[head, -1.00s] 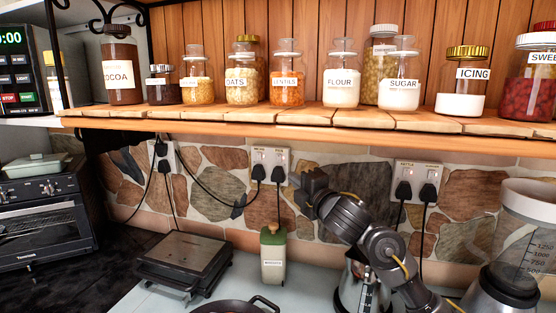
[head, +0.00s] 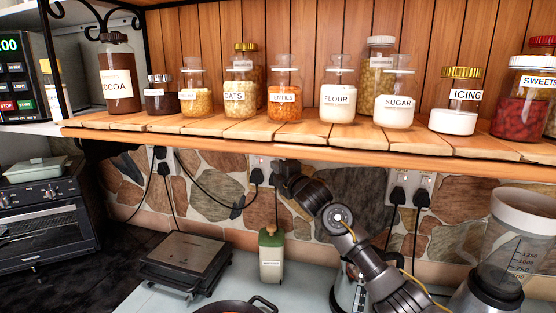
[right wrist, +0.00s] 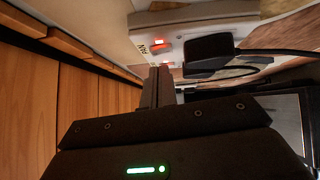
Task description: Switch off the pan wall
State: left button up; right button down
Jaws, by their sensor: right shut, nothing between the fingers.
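The double wall socket (head: 257,161) is on the stone wall under the shelf, partly hidden by my right gripper in the head view. In the right wrist view its white plate (right wrist: 205,30) carries a switch labelled PAN (right wrist: 160,49) with a red light showing. A second red light (right wrist: 168,66) shows beyond it. A black plug (right wrist: 208,50) is in the socket. My right gripper (right wrist: 158,74) is shut and empty, its fingertips close to the PAN switch; I cannot tell whether they touch. It also shows in the head view (head: 281,171). My left gripper is not in view.
The wooden shelf (head: 300,137) with several jars overhangs the socket closely. A green-topped bottle (head: 271,256) and a grill (head: 185,262) stand below. A pan (head: 235,307) is at the bottom edge. Another double socket (head: 410,186) is to the right.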

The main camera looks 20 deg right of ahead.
jog(key=shift+w+d+r, duration=0.15)
jog(key=shift+w+d, duration=0.15)
jog(key=shift+d, duration=0.1)
jog(key=shift+w, duration=0.15)
jog(key=shift+a, duration=0.1)
